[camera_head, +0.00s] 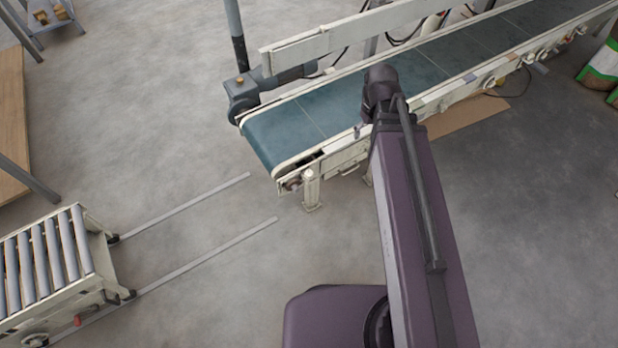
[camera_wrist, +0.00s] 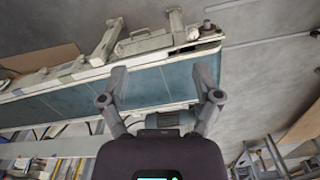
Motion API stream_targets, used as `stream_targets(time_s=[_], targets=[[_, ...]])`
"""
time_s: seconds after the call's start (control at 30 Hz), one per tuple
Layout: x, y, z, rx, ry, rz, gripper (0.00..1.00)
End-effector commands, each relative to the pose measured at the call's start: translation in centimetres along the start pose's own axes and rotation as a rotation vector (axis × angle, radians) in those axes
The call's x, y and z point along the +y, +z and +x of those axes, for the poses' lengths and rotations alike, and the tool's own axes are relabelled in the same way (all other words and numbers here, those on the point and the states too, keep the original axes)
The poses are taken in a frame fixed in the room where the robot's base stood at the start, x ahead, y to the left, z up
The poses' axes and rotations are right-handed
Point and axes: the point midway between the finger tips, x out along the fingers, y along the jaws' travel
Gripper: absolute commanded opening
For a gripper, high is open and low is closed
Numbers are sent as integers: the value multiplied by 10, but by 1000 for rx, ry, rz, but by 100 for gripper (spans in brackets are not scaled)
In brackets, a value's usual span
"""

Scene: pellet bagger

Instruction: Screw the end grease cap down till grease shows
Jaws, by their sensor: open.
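The belt conveyor (camera_head: 345,115) has a green-blue belt and a cream frame, with its near end at the middle of the head view. At that end a small brownish round fitting (camera_head: 293,184) sits on the frame's side; it may be the end grease cap. A small dark knob at the conveyor's end (camera_wrist: 208,27) in the wrist view may be the same part. Any grease is too small to tell. My gripper (camera_wrist: 161,76) is open and empty, its fingers spread across the view of the belt, apart from the knob. In the head view my arm hides most of it.
A grey motor (camera_head: 243,92) sits on the conveyor's far side. A roller table (camera_head: 45,262) stands at lower left, with two floor rails (camera_head: 205,238) towards the conveyor. Bags (camera_head: 603,65) stand at far right. Floor in front of the conveyor is clear.

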Motion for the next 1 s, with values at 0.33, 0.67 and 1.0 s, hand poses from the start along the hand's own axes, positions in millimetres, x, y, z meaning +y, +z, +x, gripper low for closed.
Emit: stream_targets(time_s=[0.33,0.67,1.0], targets=[[-25,-48,81,0,0,-477,82],[-53,-89,146,0,0,-928,82],[-87,-130,212,0,0,-1393,82]])
